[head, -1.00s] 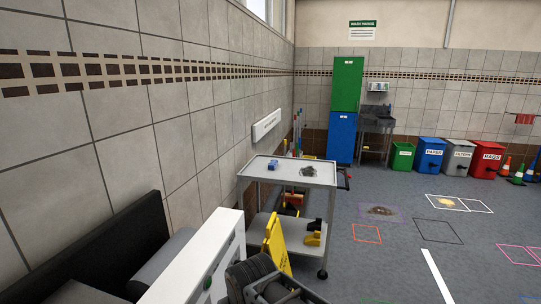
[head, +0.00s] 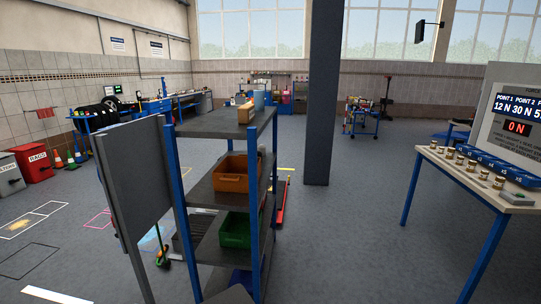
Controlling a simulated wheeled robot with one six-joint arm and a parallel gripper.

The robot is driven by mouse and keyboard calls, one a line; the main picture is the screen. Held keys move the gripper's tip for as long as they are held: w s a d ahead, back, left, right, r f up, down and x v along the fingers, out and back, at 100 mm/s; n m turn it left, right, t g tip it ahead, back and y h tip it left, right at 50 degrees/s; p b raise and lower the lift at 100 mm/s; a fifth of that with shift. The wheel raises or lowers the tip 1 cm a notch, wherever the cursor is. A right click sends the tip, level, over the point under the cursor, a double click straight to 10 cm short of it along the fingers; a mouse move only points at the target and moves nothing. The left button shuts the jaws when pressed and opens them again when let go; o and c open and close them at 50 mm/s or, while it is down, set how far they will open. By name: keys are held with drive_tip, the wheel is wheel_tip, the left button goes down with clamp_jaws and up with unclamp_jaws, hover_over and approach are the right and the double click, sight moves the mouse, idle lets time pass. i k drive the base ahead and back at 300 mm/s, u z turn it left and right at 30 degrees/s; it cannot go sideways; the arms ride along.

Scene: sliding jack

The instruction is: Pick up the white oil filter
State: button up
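I cannot make out a white oil filter in the head view. Small upright pale and brown cylinders (head: 460,159) stand in a row on the table at the right; they are too small to identify. A grey-blue cylinder (head: 259,99) stands on top of the shelf unit, beside a tan box-like item (head: 245,113). My gripper is not in view.
A blue-posted shelf unit (head: 222,124) with an orange bin (head: 236,174) and a green bin (head: 235,230) stands close ahead. A dark pillar (head: 322,100) rises behind it. The table (head: 440,164) is at right. Floor between pillar and table (head: 360,240) is clear.

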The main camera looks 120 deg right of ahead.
sight(261, 148)
drive_tip(key=z, duration=3.25)
drive_tip(key=i, duration=0.8)
drive_tip(key=z, duration=1.2)
